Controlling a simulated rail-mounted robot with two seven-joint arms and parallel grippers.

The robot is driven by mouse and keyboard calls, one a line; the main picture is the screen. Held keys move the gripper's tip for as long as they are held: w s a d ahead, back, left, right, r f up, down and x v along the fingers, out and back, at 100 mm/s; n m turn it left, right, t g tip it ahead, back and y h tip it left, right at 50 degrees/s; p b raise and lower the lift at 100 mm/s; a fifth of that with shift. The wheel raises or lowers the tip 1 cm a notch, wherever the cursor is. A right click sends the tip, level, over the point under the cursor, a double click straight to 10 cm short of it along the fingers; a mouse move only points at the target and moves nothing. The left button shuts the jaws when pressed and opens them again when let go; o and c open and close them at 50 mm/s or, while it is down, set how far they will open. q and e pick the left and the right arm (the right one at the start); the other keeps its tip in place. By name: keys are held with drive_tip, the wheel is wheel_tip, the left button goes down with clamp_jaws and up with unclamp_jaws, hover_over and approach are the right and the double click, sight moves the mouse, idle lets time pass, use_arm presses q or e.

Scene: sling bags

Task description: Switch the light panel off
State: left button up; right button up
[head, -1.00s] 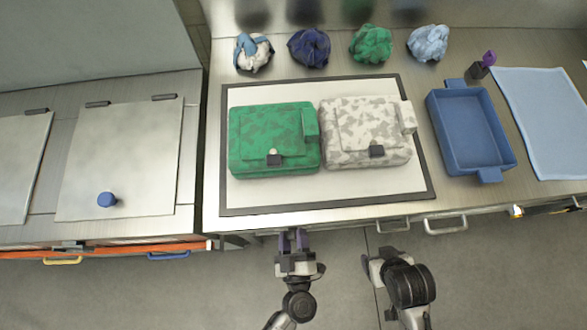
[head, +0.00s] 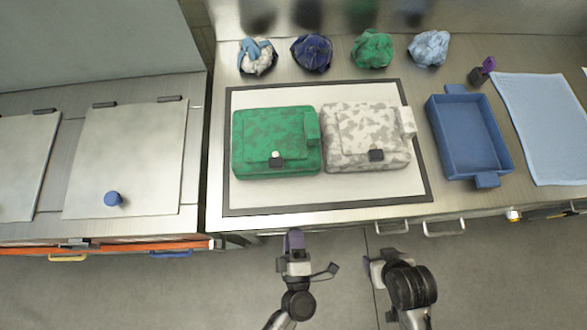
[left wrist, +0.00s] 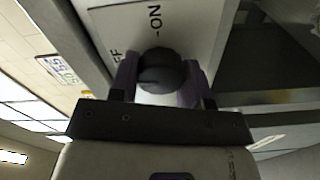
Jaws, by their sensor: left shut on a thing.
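The light panel (head: 330,196), a pale sheet with a dark frame, lies flat on the steel counter. A green camouflage bag (head: 276,142) and a grey-white camouflage bag (head: 366,136) rest on it. My left gripper (head: 293,242) is at the counter's front edge below the panel. In the left wrist view its purple fingers (left wrist: 160,82) are shut on a dark round knob (left wrist: 158,68), one on each side. The knob sits on a pale plate (left wrist: 140,25) marked "ON" and, partly hidden, "FF". My right gripper (head: 374,270) hangs apart before the counter; its jaw opening is unclear.
Several crumpled cloth bundles (head: 372,49) line the counter's back. A blue tray (head: 467,138), a dark holder with a purple item (head: 479,74) and a light blue cloth (head: 540,125) lie right. Drawer handles (head: 444,228) jut out near my right arm.

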use_arm(q)
drive_tip(key=shift+n, duration=0.3)
drive_tip(key=o, duration=0.9)
drive_tip(key=shift+o, duration=0.2)
drive_tip(key=shift+s, duration=0.1)
drive_tip(key=s+d, duration=0.1)
drive_tip(key=s, duration=1.2)
drive_tip(key=shift+s+d, duration=0.15)
drive_tip(key=shift+s, duration=0.15)
